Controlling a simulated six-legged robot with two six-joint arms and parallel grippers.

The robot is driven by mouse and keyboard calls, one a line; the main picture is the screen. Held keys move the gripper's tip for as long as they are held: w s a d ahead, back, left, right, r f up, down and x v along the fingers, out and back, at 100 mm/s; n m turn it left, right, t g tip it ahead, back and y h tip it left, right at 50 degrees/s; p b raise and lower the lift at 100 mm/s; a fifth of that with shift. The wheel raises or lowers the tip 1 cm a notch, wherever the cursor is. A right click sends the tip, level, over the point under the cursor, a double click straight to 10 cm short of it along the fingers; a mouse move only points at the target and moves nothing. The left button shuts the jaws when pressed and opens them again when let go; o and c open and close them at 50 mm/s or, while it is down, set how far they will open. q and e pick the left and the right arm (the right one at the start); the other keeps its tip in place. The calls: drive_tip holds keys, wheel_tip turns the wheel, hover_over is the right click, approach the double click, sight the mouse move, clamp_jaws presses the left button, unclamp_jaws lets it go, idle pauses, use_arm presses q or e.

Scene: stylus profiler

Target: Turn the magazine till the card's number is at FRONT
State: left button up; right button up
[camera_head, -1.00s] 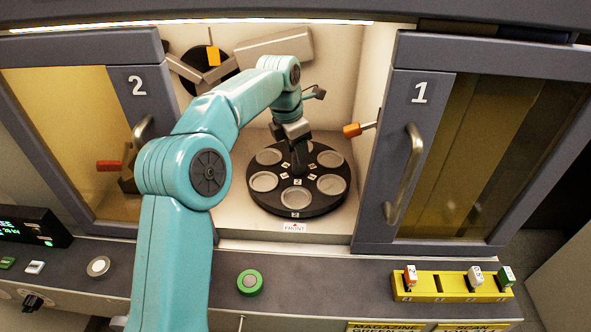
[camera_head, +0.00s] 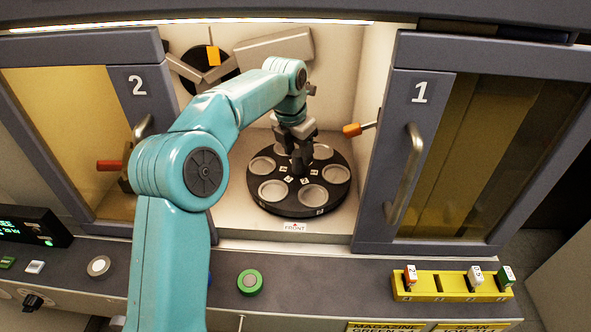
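The magazine (camera_head: 280,210) is a round black turntable with several silver round pockets, inside the open chamber. White number tags ring its hub, and a tag (camera_head: 320,211) on its rim sits right of the FRONT label (camera_head: 294,227). My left gripper (camera_head: 301,168) points down at the hub in the magazine's middle. Its fingers hide the hub, and I cannot tell whether they are shut on it. My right gripper is not in view. A yellow card rack (camera_head: 437,297) at the lower right holds several numbered cards; the yellow plates below it are cut off.
Door 2 (camera_head: 140,90) stands left of the opening and door 1 (camera_head: 420,95) right, each with a handle. An orange-tipped lever (camera_head: 352,130) sticks out at the chamber's right. A green button (camera_head: 250,282) is on the front panel.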

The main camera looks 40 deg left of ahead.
use_arm(q)
drive_tip(key=m, duration=0.4)
drive_tip(key=shift+a+m+h, duration=0.15)
drive_tip(key=shift+m+h, duration=0.25)
drive_tip(key=m, duration=0.2)
drive_tip(key=m+g+h, duration=0.1)
drive_tip(key=m, duration=0.2)
drive_tip(key=shift+w+m, duration=0.2)
drive_tip(key=shift+m, duration=0.1)
drive_tip(key=shift+s, duration=0.1)
clamp_jaws()
drive_tip(key=n, duration=0.3)
drive_tip(key=shift+s+n+t+y, duration=0.1)
drive_tip(key=shift+n+t+y, duration=0.2)
drive_tip(key=shift+n, duration=0.1)
drive_tip(key=n, duration=0.3)
drive_tip(key=shift+n+y, duration=0.3)
drive_tip(key=shift+o, duration=0.9)
unclamp_jaws()
